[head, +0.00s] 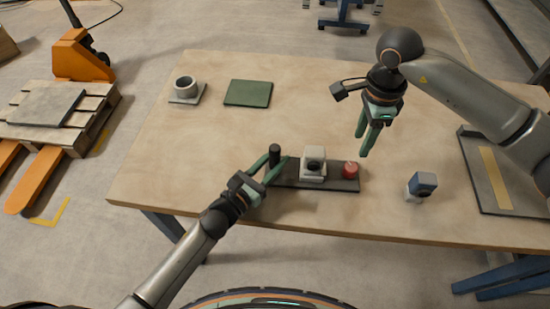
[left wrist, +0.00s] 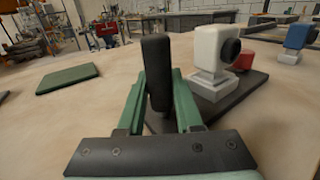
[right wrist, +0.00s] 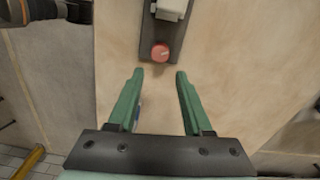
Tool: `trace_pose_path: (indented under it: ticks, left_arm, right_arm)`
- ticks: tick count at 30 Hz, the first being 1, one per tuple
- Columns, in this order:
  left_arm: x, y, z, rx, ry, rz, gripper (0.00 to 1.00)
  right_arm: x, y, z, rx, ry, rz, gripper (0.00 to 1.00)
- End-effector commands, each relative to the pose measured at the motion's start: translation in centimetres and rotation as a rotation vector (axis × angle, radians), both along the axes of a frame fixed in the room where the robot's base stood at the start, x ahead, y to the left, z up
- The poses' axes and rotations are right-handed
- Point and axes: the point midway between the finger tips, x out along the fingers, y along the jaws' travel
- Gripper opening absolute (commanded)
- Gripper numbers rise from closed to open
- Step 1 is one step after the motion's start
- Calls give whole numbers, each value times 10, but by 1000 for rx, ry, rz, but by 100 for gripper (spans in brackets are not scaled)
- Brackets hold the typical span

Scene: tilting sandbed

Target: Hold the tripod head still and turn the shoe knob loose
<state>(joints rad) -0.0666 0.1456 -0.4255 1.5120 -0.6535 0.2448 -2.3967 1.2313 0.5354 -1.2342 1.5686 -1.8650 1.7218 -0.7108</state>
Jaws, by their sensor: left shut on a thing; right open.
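The tripod head is a dark flat plate (head: 335,184) on the table, with a black upright handle (head: 275,154) at its left end, a white camera-like block (head: 314,162) in the middle and a red round knob (head: 351,170) at its right end. My left gripper (head: 274,167) is shut on the black handle; the handle stands between its green fingers in the left wrist view (left wrist: 157,75). My right gripper (head: 368,138) is open and empty above the table, beyond the knob in the head view. In the right wrist view the red knob (right wrist: 160,52) lies ahead of the open fingers.
A blue and white camera-like block (head: 423,184) stands right of the plate. A dark tray (head: 479,176) lies at the right edge. A grey cup-like part (head: 186,87) and a green mat (head: 248,93) lie at the back left.

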Motion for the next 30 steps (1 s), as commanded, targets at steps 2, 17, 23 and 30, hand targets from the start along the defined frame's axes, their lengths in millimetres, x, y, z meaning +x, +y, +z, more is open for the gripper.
trace_pose_path:
  ticks: [2,17,23,30]
  left_arm:
    - [0,0,0,0,0,0,16]
    - [0,0,0,1,0,0,0]
    - [0,0,0,1,0,0,0]
    - [0,0,0,1,0,0,0]
  right_arm:
    - [0,0,0,0,0,0,50]
    - [0,0,0,0,0,0,52]
    - [0,0,0,0,0,-1,74]
    - [0,0,2,0,0,-156,74]
